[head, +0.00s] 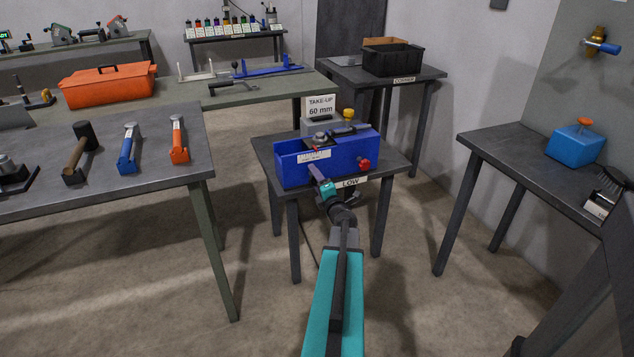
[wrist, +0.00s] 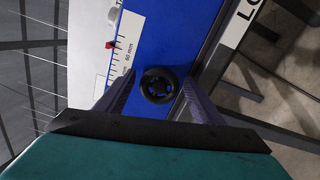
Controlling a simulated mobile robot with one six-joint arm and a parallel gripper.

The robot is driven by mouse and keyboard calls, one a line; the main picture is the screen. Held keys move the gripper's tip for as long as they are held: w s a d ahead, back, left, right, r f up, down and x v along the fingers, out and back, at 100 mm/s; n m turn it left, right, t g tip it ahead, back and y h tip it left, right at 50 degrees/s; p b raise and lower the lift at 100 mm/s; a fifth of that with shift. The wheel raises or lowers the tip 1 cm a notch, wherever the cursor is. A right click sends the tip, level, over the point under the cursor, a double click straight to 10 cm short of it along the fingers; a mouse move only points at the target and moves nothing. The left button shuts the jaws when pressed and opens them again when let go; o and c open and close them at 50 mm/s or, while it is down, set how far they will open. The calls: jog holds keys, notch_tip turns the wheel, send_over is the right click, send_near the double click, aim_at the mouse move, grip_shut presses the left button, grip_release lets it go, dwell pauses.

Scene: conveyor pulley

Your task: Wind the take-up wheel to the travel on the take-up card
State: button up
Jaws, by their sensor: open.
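The blue take-up unit (head: 350,152) stands on the low table. The take-up card (head: 321,107) behind it reads "TAKE-UP 60 mm". In the wrist view, a small black spoked wheel (wrist: 158,85) sits on the unit's blue face (wrist: 150,35). My gripper (wrist: 159,80) is open, with one finger either side of the wheel; whether they touch it I cannot tell. In the head view, my gripper (head: 317,172) is at the unit's front and the wheel is hidden. A white scale (wrist: 115,65) carries a red pointer (wrist: 110,44) near its upper ticks; a label beside it reads 60 mm.
The low table (head: 393,164) bears a "LOW" label. A red knob (head: 364,164) and a yellow knob (head: 348,115) are on or by the unit. Open floor lies between.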

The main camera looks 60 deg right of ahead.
jog(key=v, duration=0.7)
jog(key=shift+b, duration=0.4)
jog(key=shift+w, duration=0.1)
dwell(0.6)
